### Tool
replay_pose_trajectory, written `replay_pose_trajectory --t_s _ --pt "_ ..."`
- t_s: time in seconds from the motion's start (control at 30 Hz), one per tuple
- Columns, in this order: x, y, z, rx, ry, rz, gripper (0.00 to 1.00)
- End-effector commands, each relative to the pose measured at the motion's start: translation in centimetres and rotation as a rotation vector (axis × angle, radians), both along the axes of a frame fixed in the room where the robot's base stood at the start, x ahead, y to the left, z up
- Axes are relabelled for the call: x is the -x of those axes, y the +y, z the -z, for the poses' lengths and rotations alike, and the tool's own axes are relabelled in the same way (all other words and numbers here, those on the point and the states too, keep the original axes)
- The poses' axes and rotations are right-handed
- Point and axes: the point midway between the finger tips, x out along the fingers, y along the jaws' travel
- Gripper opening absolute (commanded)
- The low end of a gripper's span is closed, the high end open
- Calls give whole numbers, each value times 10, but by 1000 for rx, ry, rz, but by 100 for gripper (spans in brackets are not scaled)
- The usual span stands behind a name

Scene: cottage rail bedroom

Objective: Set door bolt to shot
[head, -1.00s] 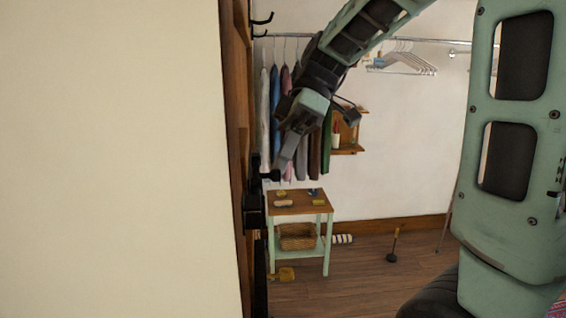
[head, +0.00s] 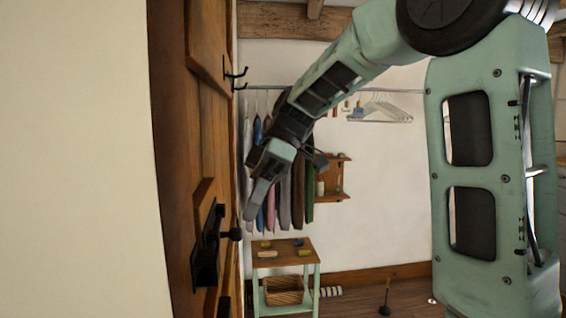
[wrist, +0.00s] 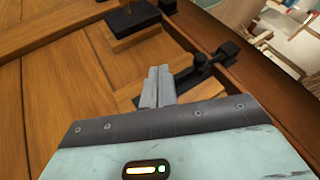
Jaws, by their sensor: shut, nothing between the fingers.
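The door bolt (head: 207,248) is a black metal fitting on a wooden backing on the brown plank door, seen at a steep angle in the head view. A black round knob (head: 235,234) sticks out from it to the right. My gripper (head: 249,213) points down just above and right of the knob in that view; I cannot tell whether they touch. In the wrist view my gripper (wrist: 158,86) has its two grey fingers together and empty, beside a black fitting (wrist: 203,72) on the door, partly hidden by the fingers. The bolt's exact position is unclear.
A second black fitting (wrist: 128,18) sits on a wooden block on the door. Black hooks (head: 236,76) stick out higher up. A pale wall (head: 75,160) fills the left. Beyond are hanging clothes (head: 285,190) and a small table (head: 285,252); open floor lies past it.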

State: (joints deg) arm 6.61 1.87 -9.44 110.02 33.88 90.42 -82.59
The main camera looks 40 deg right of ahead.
Motion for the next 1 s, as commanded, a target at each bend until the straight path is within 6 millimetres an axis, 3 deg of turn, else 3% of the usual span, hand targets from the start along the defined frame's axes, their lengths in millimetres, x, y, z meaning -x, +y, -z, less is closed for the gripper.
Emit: replay_pose_trajectory --t_s 0.53,1.0 --pt "-12 -54 -63 1 -5 5 0" --pt "-13 -59 -72 1 -4 4 0"
